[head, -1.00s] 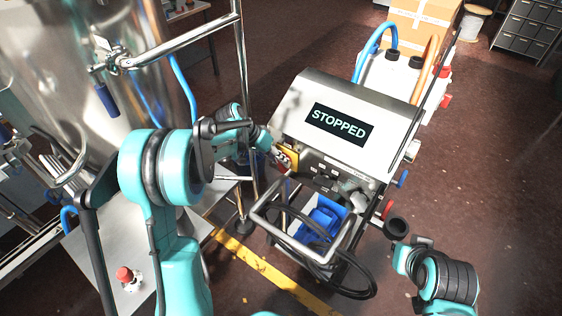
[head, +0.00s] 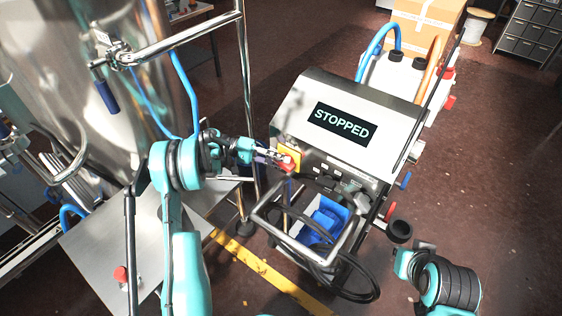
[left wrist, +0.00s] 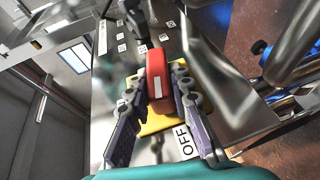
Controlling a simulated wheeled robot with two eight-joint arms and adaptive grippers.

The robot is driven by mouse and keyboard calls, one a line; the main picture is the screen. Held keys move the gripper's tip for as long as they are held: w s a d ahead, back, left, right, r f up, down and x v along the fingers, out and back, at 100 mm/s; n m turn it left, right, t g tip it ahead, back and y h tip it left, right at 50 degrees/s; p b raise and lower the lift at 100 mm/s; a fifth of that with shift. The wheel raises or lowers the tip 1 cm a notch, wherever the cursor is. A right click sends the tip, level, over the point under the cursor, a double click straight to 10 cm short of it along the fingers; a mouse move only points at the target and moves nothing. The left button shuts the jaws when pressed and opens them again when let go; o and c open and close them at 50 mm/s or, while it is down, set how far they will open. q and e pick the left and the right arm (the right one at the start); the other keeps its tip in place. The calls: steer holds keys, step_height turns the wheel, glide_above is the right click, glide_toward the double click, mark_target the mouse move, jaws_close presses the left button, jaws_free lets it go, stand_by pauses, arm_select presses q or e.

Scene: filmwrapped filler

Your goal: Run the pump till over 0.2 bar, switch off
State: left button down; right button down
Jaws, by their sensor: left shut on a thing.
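The pump unit (head: 366,98) is a metal cabinet with a sloped top. Its dark display (head: 340,123) reads STOPPED. A red switch handle (head: 287,163) on a yellow plate (head: 291,152) sits at the left of its front panel. My left gripper (head: 279,160) is at this handle. In the left wrist view the fingers (left wrist: 160,95) are shut on the red handle (left wrist: 157,75), one on each side, with an OFF label (left wrist: 185,142) beside the yellow plate.
A metal frame with black hose and a blue item (head: 324,219) stands in front of the unit. A shiny tank (head: 70,80) is at left, with steel pipes. White canisters (head: 392,80) and a cardboard box (head: 425,25) are behind. Open floor lies at right.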

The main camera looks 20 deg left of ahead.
arm_select(q)
steer(key=shift+f+n+h, duration=0.15)
steer(key=shift+n+h, duration=0.25)
steer(key=shift+h, duration=0.6)
steer(key=c, duration=1.4)
jaws_free()
steer(key=shift+o, duration=0.2)
